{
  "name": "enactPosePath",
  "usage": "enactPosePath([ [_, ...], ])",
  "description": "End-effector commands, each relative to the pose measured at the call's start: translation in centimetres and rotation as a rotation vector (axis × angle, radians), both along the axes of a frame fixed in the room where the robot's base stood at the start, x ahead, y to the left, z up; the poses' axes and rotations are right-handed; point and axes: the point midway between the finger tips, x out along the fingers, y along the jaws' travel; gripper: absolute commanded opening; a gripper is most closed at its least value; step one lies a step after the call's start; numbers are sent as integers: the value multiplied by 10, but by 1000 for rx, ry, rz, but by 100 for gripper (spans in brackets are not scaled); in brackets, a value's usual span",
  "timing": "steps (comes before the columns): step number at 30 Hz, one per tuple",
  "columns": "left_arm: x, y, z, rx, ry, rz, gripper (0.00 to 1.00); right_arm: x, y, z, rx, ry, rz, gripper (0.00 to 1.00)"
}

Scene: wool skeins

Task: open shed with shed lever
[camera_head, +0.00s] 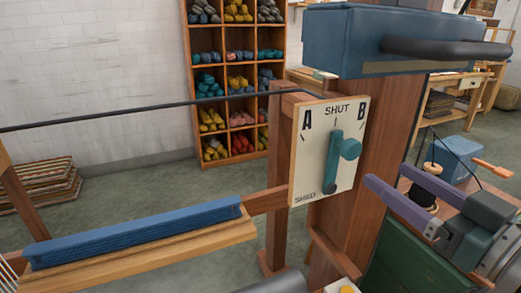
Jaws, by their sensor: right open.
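The shed lever (335,160) is a teal bar with a round knob (351,149) sticking out to its right. It stands nearly upright on a cream panel (306,170) marked A, SHUT and B, with its top end below the SHUT mark. The panel is fixed to the wooden loom frame (279,215). My right gripper (385,177) has purple fingers and is to the right of the panel, a little lower than the knob. It is open with nothing between its fingers, and it is apart from the lever. My left gripper is not in view.
A blue box-like part (345,40) with a dark bar (440,48) sits above the panel. A blue beam (135,236) runs along the lower left. At the right are a blue box (455,158) and a black spool (424,190). A shelf of skeins (182,60) stands behind.

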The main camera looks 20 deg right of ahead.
Motion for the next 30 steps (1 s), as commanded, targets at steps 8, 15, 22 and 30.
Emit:
enactPosePath([
  [8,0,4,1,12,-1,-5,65,39,3,3,2,-7,2,73],
  [15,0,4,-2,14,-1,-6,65,79,6,2,0,-5,2,73],
  [22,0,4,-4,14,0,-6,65,96,8,2,1,-3,2,73],
  [30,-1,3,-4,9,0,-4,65,97,8,1,1,-1,2,73],
])
